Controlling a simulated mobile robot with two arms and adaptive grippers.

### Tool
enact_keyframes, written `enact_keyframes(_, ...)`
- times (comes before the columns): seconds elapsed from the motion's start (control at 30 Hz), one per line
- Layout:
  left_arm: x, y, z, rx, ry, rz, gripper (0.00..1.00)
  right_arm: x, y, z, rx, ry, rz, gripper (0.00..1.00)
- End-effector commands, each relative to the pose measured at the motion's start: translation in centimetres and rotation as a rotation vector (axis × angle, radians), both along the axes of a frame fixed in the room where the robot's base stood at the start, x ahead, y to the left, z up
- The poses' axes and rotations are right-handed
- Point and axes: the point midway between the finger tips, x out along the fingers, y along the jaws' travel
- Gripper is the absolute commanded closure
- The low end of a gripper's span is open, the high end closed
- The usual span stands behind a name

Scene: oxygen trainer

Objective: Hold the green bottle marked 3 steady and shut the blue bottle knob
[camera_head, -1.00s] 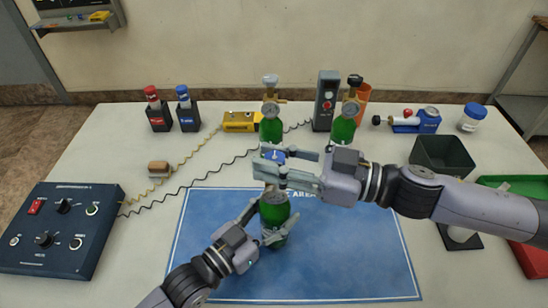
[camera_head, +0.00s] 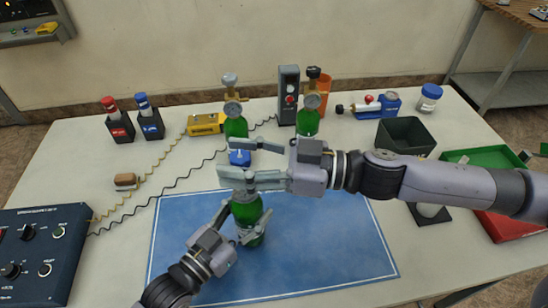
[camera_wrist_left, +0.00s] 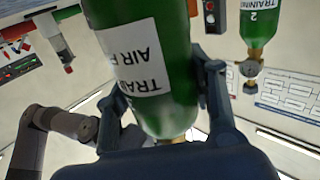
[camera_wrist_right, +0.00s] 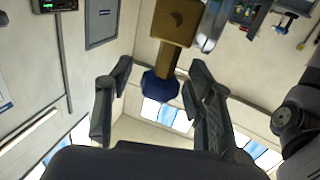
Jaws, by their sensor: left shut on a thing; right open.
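The green bottle (camera_head: 247,209) stands upright on the blue mat's upper part. My left gripper (camera_head: 250,236) is shut around its body. In the left wrist view the bottle (camera_wrist_left: 180,60) sits between the fingers, showing an upside-down label; no number 3 is readable. The blue knob (camera_head: 240,157) is on the bottle's brass valve, largely screened by my right gripper (camera_head: 232,160). That gripper is open, its fingers on either side of the knob. In the right wrist view the knob (camera_wrist_right: 160,86) lies between the separated fingers; contact is not clear.
Two more green bottles with valves stand behind, one at left (camera_head: 236,127) and one at right (camera_head: 307,122). A dark bin (camera_head: 404,136) and a green tray (camera_head: 483,156) are at right. A control box (camera_head: 40,245) is at left. The blue mat (camera_head: 330,250) is clear at right.

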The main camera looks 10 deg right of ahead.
Motion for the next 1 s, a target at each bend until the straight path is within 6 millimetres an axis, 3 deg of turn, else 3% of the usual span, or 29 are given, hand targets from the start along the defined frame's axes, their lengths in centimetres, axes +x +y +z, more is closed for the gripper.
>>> enact_keyframes(0.17, 0.0, 0.0, -0.1, 0.001, 0.002, 0.000, 1.00, -0.3, -1.4, -0.1, -0.001, 0.002, -0.004, 0.51)
enact_keyframes(0.5, 0.0, 0.0, -0.1, 0.001, 0.002, 0.000, 1.00, -2.1, -7.7, -0.2, -0.003, 0.005, -0.006, 0.51)
enact_keyframes(0.7, 0.0, 0.0, -0.1, 0.000, 0.003, 0.000, 1.00, -2.9, -10.4, -0.2, -0.002, 0.003, -0.003, 0.51)
enact_keyframes(1.0, 0.0, 0.0, -0.1, 0.000, 0.003, 0.000, 1.00, -3.3, -11.5, 0.0, 0.000, 0.000, 0.001, 0.51)
